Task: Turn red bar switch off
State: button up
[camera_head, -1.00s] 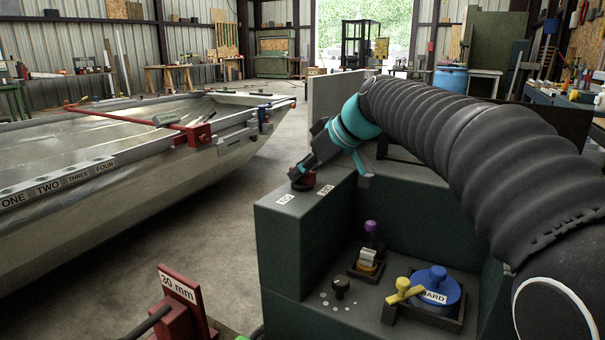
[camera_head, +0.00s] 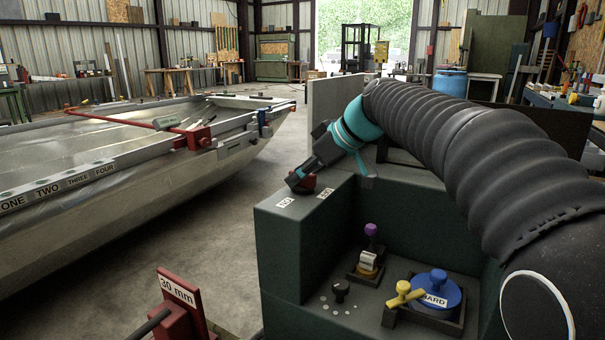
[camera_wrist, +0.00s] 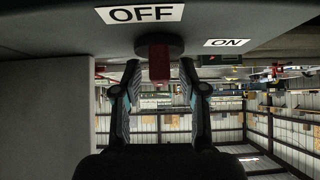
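The red bar switch (camera_head: 309,182) sits on top of the dark green console near its left corner, mostly hidden behind my gripper (camera_head: 297,179) in the head view. In the wrist view the red bar (camera_wrist: 158,63) stands out from a dark round base, between the two fingertips of my gripper (camera_wrist: 159,72). The fingers are apart, with a gap on each side of the bar. An OFF label (camera_wrist: 140,14) is at upper left and an ON label (camera_wrist: 227,42) to the right. I cannot tell which label the bar points to.
On the console's lower shelf (camera_head: 330,318) are a purple-topped lever (camera_head: 371,232), a black knob (camera_head: 341,289), a yellow handle (camera_head: 404,292) and a blue round knob (camera_head: 436,290). A red 30 mm stand (camera_head: 181,305) is in front. A metal boat hull (camera_head: 150,200) lies left, with floor between.

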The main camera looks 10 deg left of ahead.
jog(key=v, duration=1.2)
